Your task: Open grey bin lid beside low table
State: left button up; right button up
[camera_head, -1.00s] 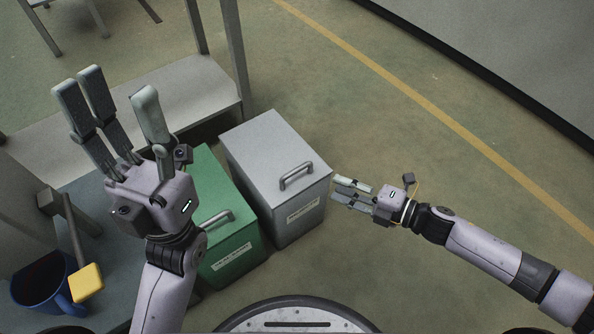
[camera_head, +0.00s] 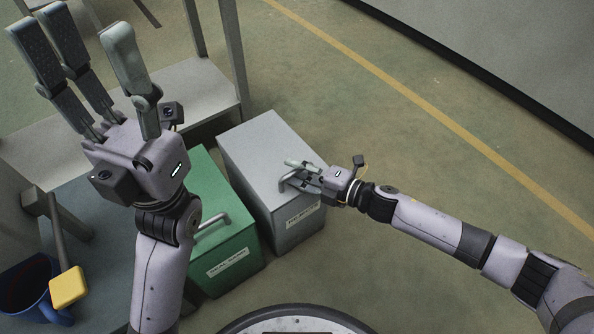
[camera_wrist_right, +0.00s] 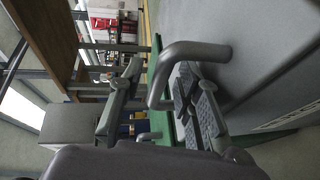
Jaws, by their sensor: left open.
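The grey bin (camera_head: 287,222) stands on the floor beside the low table, its flat lid (camera_head: 262,150) shut. Its bar handle (camera_head: 286,181) is on the lid near the front edge. My right gripper (camera_head: 298,172) is at this handle, coming from the right. In the right wrist view the bent handle (camera_wrist_right: 190,52) passes between the spread fingers of the right gripper (camera_wrist_right: 155,95); they look apart and not closed on it. My left gripper (camera_head: 85,45) is open and empty, raised high at the left with its fingers pointing up.
A green bin (camera_head: 228,258) with its own handle stands close at the left of the grey bin. The low table (camera_head: 195,92) is behind them. A blue bucket (camera_head: 25,285) and a yellow-headed tool (camera_head: 68,287) are at lower left. Floor at the right is clear.

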jog(key=shift+c, duration=0.2)
grip_shut()
dwell(0.6)
